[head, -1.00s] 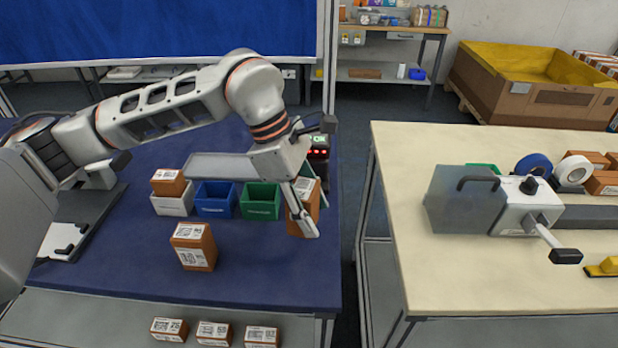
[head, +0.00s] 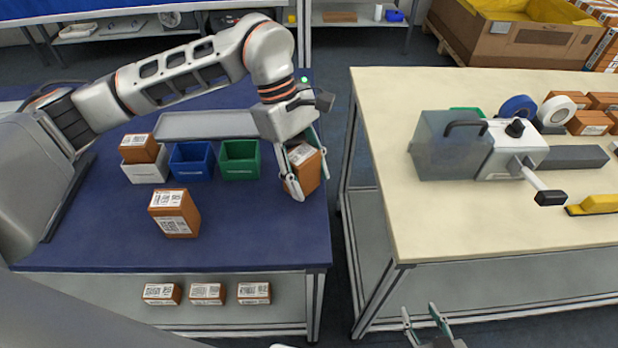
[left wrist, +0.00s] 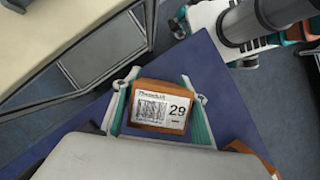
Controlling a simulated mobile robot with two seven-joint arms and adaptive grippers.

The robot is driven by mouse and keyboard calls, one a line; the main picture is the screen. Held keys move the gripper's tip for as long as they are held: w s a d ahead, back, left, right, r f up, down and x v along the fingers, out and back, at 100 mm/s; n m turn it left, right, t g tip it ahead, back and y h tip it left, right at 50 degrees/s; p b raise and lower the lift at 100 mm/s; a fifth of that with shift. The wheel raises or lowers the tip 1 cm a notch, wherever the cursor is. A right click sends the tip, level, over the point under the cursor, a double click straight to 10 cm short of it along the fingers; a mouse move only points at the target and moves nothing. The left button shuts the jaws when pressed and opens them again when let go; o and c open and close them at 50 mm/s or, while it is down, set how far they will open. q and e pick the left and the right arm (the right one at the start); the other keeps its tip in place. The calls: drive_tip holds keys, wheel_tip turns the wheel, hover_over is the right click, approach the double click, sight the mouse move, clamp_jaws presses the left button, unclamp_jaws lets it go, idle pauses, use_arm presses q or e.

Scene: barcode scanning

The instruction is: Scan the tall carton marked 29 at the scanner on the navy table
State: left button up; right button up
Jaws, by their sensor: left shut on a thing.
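My left gripper (head: 296,166) is shut on a brown carton (head: 309,172) at the right edge of the navy table (head: 250,250). In the left wrist view the carton (left wrist: 160,92) sits between the two fingers, and its white label shows a barcode and the number 29. The carton is tilted in the head view. The scanner is mostly hidden behind my left wrist; only a small green light (head: 304,79) shows there. My right gripper (head: 428,325) shows at the bottom edge with its two fingers apart and nothing between them.
White, blue (head: 192,164) and green (head: 239,160) bins stand on the navy table, a carton (head: 137,148) in the white one. Another tall carton (head: 174,213) stands in front. Several small cartons lie on the lower shelf. A gap separates the cream table (head: 400,215).

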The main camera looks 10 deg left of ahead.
use_arm(q)
drive_tip(key=shift+w+a+f+b, duration=0.2)
drive_tip(key=shift+w+f+b, duration=0.2)
drive_tip(key=shift+w+f, duration=0.4)
drive_tip(key=shift+s+r, duration=0.15)
drive_tip(key=shift+r, duration=0.15)
drive_tip(key=s+d+r+p, duration=0.3)
drive_tip(key=s+r, duration=0.6)
drive_tip(key=s, duration=0.3)
drive_tip(key=shift+d+r+p, duration=0.25)
drive_tip(key=shift+d+p, duration=0.05)
drive_tip(key=shift+p, duration=0.3)
drive_tip(key=shift+s, duration=0.15)
